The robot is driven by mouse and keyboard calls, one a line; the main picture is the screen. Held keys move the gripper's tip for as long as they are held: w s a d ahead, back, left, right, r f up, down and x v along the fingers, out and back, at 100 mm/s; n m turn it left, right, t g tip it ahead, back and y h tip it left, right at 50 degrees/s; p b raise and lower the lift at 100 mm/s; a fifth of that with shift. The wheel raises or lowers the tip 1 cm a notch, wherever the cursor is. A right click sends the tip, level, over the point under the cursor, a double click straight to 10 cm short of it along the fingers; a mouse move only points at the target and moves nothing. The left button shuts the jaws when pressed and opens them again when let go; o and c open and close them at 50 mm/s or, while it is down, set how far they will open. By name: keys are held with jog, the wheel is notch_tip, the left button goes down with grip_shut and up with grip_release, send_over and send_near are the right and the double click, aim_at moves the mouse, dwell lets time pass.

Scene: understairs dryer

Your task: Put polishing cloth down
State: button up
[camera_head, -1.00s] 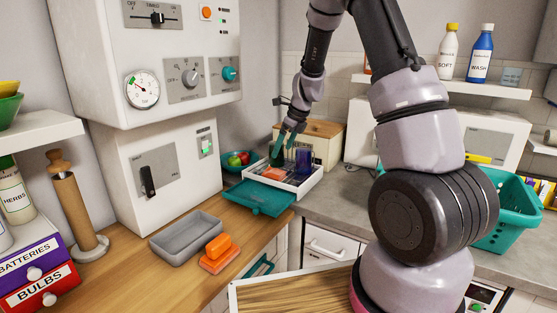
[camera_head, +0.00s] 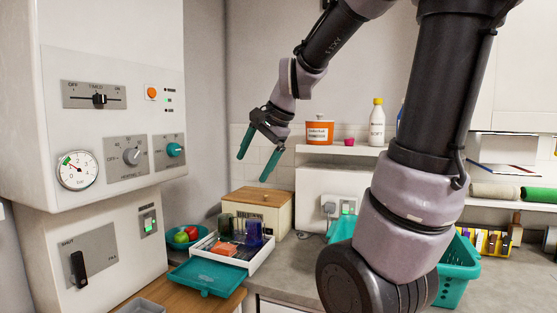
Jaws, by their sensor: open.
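My gripper (camera_head: 254,166) is open and empty, raised in the air above the wooden box and well above the tray. A flat salmon-orange piece (camera_head: 225,249), likely the polishing cloth, lies in the white tray (camera_head: 258,260). It is small, so I cannot tell its folds. A dark green tumbler (camera_head: 226,224) and a dark blue tumbler (camera_head: 253,233) stand in the same tray beside it. The gripper touches none of them.
A teal tray (camera_head: 206,279) lies in front of the white tray. A bowl of fruit (camera_head: 185,236) is at its left, and a wooden bread box (camera_head: 262,207) stands behind. A teal basket (camera_head: 455,272) is at the right, partly behind my arm.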

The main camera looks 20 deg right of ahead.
jog(key=s+d+r+n+t+h, duration=0.1)
jog(key=s+r+n, duration=0.1)
jog(key=s+n, duration=0.6)
jog(key=s, duration=0.4)
jog(key=shift+d+t, duration=0.25)
jog(key=shift+t, duration=0.15)
jog(key=shift+r, duration=0.1)
